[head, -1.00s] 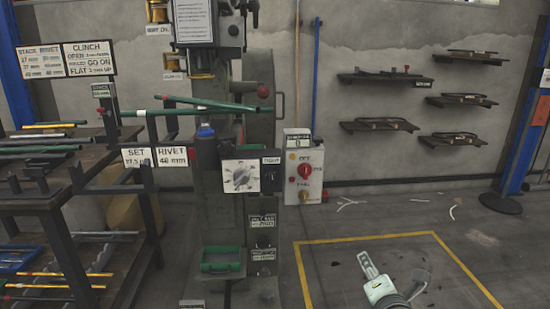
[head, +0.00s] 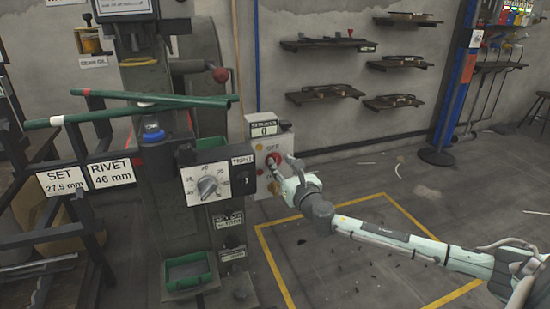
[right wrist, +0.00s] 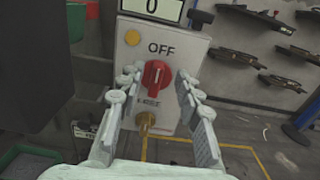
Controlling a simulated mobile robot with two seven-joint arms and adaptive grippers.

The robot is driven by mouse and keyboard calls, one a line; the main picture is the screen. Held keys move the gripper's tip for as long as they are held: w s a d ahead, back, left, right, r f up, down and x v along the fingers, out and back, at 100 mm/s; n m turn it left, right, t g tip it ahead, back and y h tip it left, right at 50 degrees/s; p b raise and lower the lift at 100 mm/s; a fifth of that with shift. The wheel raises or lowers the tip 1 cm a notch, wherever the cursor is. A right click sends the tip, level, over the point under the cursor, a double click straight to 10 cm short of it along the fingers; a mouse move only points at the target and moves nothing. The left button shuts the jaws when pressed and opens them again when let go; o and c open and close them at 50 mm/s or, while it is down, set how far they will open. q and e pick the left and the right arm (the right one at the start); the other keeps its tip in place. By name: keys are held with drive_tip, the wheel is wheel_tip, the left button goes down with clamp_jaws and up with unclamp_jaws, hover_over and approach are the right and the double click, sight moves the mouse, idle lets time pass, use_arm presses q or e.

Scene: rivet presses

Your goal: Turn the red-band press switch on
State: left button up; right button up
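The switch is a red rotary knob (right wrist: 155,76) on a white control box (right wrist: 177,48), with OFF printed above it and a counter reading 0 on top. In the head view the box (head: 286,143) stands right of the press column (head: 165,205), and the red knob (head: 273,159) is partly covered by my gripper. My right gripper (right wrist: 158,78) is open, with one finger on each side of the knob. I cannot tell whether the fingers touch it. My left gripper is not in view.
A grey dial plate (head: 207,184) sits on the press, left of the box. Dark green tubes (head: 130,107) lie across at left. A green tray (head: 188,272) is low on the press. A yellow floor outline (head: 275,262) surrounds open floor. Wall shelves (head: 325,93) hang behind.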

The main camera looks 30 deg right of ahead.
sight(277, 158)
drive_tip(key=shift+x, duration=1.8)
clamp_jaws()
